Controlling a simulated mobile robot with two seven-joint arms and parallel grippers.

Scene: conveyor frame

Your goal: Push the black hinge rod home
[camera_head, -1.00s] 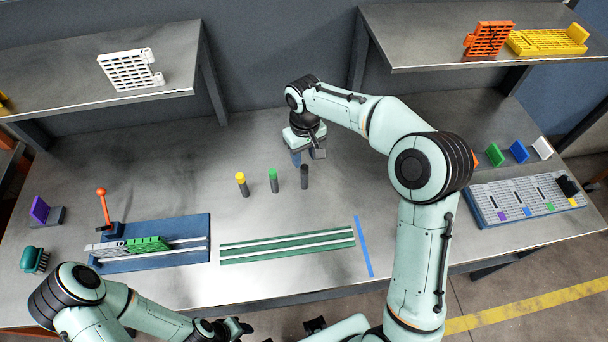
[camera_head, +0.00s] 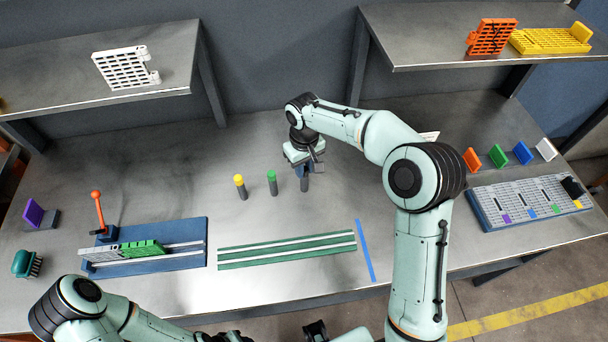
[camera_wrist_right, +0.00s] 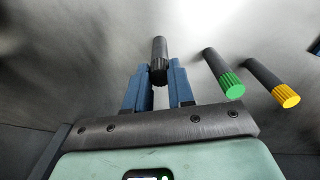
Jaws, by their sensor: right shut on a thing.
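The black hinge rod (camera_head: 304,185) stands upright on the table, right of the green-topped rod (camera_head: 272,184) and the yellow-topped rod (camera_head: 241,188). My right gripper (camera_head: 304,170) is over it with its blue fingers at the rod's upper end. In the right wrist view, the fingers (camera_wrist_right: 157,76) are closed on the black rod (camera_wrist_right: 159,50), one on each side. The green-topped (camera_wrist_right: 226,76) and yellow-topped (camera_wrist_right: 274,84) rods stand apart to the right. A grey and green hinged piece (camera_head: 122,250) lies on the blue fixture (camera_head: 180,258).
An orange-knobbed lever (camera_head: 98,212) rises behind the fixture. A green striped strip (camera_head: 285,260) and blue tape line (camera_head: 365,250) lie at the front centre. A grey slotted tray (camera_head: 485,212) is on the right. Shelves (camera_head: 400,55) overhang the back.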

